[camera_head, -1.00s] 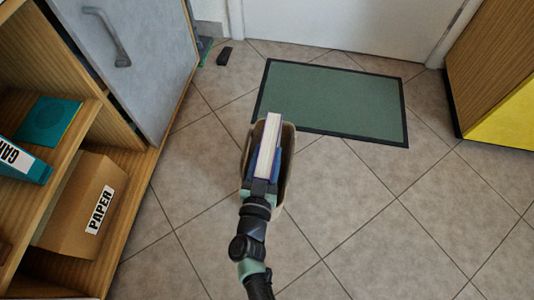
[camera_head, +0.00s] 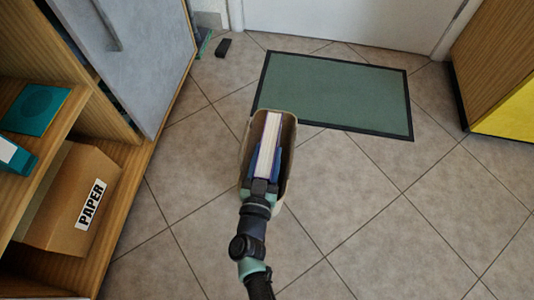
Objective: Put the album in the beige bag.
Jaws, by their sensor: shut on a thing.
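The album (camera_head: 267,140) is a thick, book-like block with pale page edges and a purple-blue cover, seen from above. My gripper (camera_head: 264,172) is shut on its near end. The beige bag (camera_head: 290,130) stands on the floor with its opening upward. The album is within the outline of the bag's opening, with the bag's rim showing around it. How deep the album sits in the bag cannot be told from above. The gripper and arm hide the near part of the bag.
A green mat (camera_head: 335,92) with a dark border lies beyond the bag. A wooden shelf at left holds a cardboard box (camera_head: 72,200) labelled PAPER and a teal square item (camera_head: 36,108). Tiled floor at right is clear.

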